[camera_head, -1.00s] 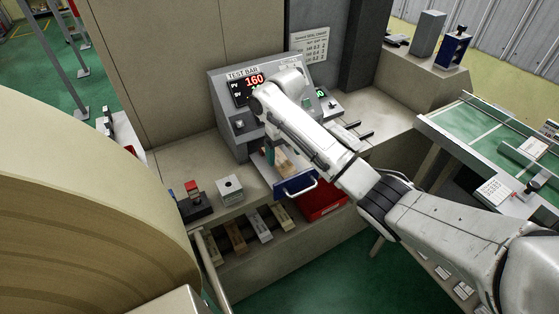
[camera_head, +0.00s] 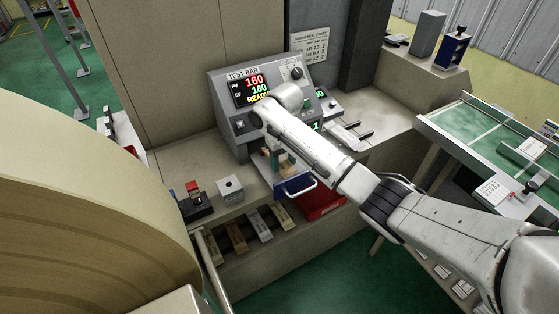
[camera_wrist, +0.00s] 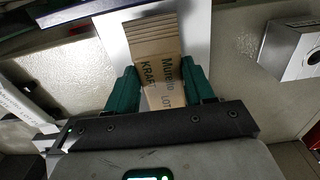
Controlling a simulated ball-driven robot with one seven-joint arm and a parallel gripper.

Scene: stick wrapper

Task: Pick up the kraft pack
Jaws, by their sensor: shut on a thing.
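The kraft pack (camera_wrist: 157,50) is a tan, layered pack printed "KRAFT" and "LOT", seen in the wrist view. It sits between the two green fingers of my gripper (camera_wrist: 157,84), which are shut on its sides. A pale plate or tray surface (camera_wrist: 113,38) shows behind the pack. I cannot tell whether the pack touches that surface. In the head view my arm hides most of the gripper and pack, in front of the test bar panel.
The test bar panel (camera_head: 240,122) stands behind my arm. A blue drawer front with a handle (camera_head: 294,187) and a red bin (camera_head: 325,203) are below. A small grey box (camera_head: 230,188) and a red-topped device (camera_head: 193,196) stand left.

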